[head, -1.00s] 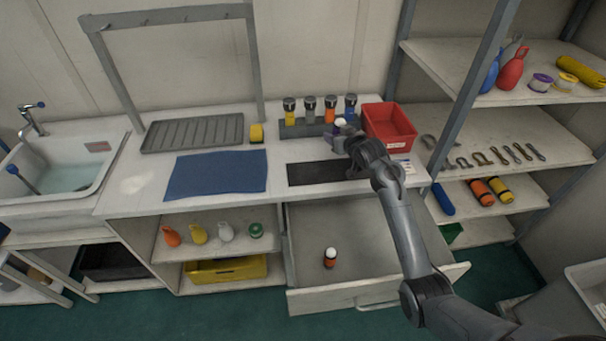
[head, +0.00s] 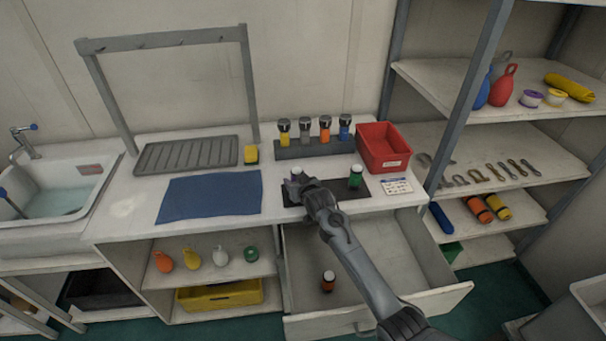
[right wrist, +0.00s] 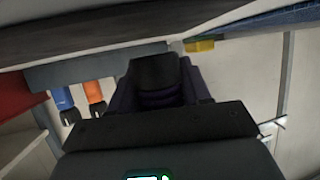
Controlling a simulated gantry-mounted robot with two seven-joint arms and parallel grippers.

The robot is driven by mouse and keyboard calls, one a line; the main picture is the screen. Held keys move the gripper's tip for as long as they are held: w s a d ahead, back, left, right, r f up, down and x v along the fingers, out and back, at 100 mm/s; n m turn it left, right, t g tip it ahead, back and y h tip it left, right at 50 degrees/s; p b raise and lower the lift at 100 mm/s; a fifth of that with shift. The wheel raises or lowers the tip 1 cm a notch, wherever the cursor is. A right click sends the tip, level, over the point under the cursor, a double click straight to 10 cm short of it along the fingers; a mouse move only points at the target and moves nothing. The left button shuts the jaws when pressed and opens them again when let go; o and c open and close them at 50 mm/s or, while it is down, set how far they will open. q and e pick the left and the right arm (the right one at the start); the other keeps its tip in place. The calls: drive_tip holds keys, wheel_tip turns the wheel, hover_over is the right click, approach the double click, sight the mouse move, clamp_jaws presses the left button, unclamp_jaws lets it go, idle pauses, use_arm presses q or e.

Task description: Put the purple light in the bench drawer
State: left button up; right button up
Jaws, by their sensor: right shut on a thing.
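My right gripper (head: 297,188) is over the left part of the black mat on the bench. It is shut on the purple light, whose pale top (head: 295,172) shows just above the jaws. In the right wrist view the light's dark purple body (right wrist: 196,78) shows around the dark finger; most of it is hidden. I cannot tell whether the light touches the mat. The bench drawer (head: 385,240) is pulled open below the bench, in front of the mat. My left gripper is not in view.
A green light (head: 355,177) stands on the mat's right part (head: 330,185). Behind is a grey rack (head: 300,150) with several lights. A red bin (head: 384,148) and a label card (head: 397,186) are at right, a blue cloth (head: 210,197) at left. Much drawer floor is clear.

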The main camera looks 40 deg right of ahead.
drive_tip(key=shift+s+d+f, duration=0.1)
drive_tip(key=shift+f, duration=0.65)
drive_tip(key=shift+f, duration=0.15)
drive_tip(key=o, duration=1.2)
drive_tip(key=shift+f+b, duration=0.2)
drive_tip(key=shift+b, duration=0.5)
drive_tip(key=p+v, duration=0.1)
drive_tip(key=v, duration=0.2)
drive_tip(key=p+v, duration=0.1)
drive_tip(key=v, duration=0.2)
drive_tip(key=p+v, duration=0.1)
drive_tip(key=v, duration=0.2)
drive_tip(key=shift+a, duration=0.4)
drive_tip(key=shift+v, duration=0.8)
